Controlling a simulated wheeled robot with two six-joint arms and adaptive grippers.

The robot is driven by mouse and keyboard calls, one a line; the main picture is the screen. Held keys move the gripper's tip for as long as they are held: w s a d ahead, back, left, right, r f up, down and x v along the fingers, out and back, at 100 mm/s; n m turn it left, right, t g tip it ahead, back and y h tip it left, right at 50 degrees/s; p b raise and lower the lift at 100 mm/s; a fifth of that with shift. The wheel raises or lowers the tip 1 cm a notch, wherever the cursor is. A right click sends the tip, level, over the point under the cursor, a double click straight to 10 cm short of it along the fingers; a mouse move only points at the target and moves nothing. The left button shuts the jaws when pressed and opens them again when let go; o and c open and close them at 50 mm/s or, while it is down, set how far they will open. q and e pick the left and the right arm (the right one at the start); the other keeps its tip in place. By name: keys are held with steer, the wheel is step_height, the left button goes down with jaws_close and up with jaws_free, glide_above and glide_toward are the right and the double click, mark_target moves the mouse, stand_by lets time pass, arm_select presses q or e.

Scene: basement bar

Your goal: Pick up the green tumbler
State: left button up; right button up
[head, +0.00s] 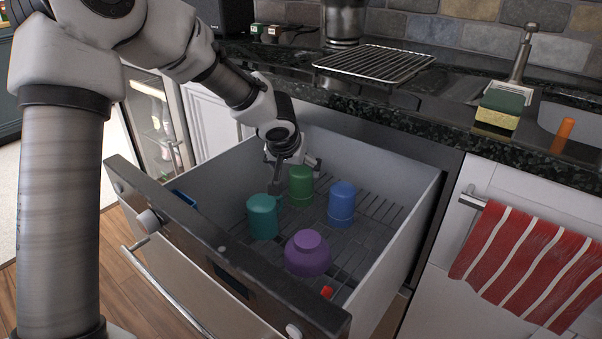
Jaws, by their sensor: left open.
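The green tumbler (301,188) stands upside down, it seems, on the rack floor of an open drawer (398,165), toward its back. My left gripper (293,178) reaches down into the drawer from the left. It is open, with its fingers close to the top of the green tumbler. One dark finger shows to the tumbler's left. I cannot tell whether the fingers touch it. My right gripper is out of view.
Close by in the drawer are a teal tumbler (262,217), a blue tumbler (341,204) and a purple bowl-like item (307,254). A small red item (327,292) lies near the front. The drawer's front panel (215,245) and side walls stand around them.

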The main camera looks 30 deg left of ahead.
mark_target(299, 173)
arm_select(q)
steer(key=x, duration=0.7)
steer(key=shift+w, duration=0.4)
steer(key=shift+s+d, duration=0.1)
steer(key=c, duration=1.4)
